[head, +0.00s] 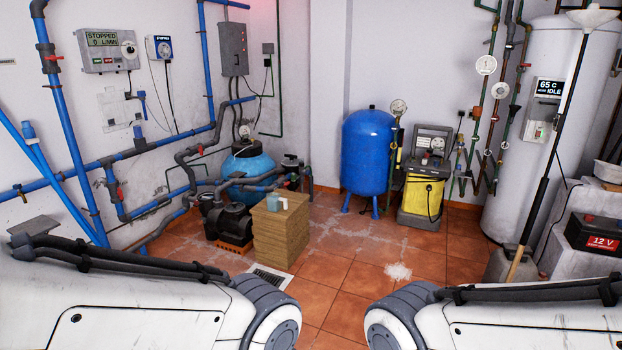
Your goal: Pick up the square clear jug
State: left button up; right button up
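A small pale blue, see-through-looking container (273,201) stands on top of a wooden block-like stack (283,235) left of the middle. It may be the square clear jug, but it is too small to be sure of its shape. A small whitish item (284,204) shows right beside it; I cannot tell if it is part of it. My two white arms show at the bottom left and bottom right, well short of the stack. Neither gripper is in view.
Behind the stack are a blue round tank (248,170), a black pump (230,221) and blue pipes. A floor drain grate (268,278) lies in front. A blue pressure vessel (368,155) and a yellow-grey machine (424,195) stand further back. Tiled floor is clear in the middle.

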aim_at(273, 200)
jog(key=u, duration=0.1)
jog(key=i, duration=3.7)
jog(key=z, duration=0.1)
